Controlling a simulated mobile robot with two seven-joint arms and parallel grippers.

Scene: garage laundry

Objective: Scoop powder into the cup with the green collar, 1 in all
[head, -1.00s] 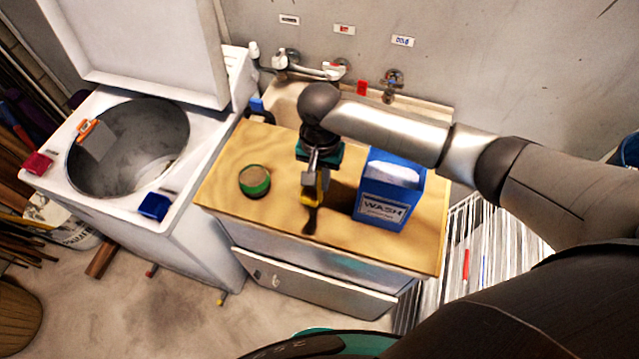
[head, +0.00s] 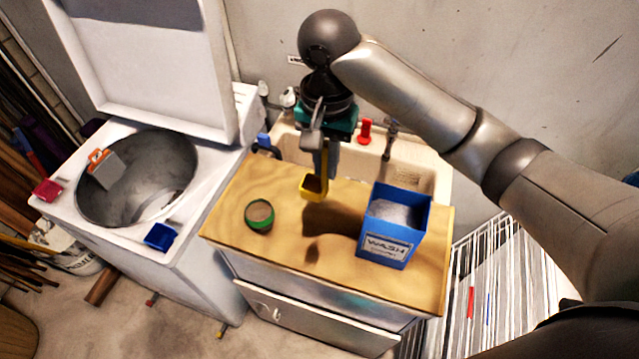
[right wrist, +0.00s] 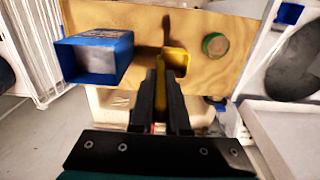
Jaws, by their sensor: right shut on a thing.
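The cup with the green collar (head: 259,215) stands upright on the wooden top, left of my right gripper; it also shows in the right wrist view (right wrist: 215,45). My right gripper (head: 326,160) is shut on the handle of a yellow scoop (head: 312,188), held above the board, between cup and box. The scoop also shows in the right wrist view (right wrist: 176,60). Its bowl looks brownish inside; I cannot tell whether that is powder or shade. The blue WASH box (head: 393,243), open with pale powder (head: 398,212) inside, stands to the right. My left gripper is out of view.
The wooden top (head: 235,195) has bare room around the cup. A sink (head: 415,170) with taps lies behind it. An open washer (head: 85,220) stands left, and a striped rack (head: 480,275) stands right.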

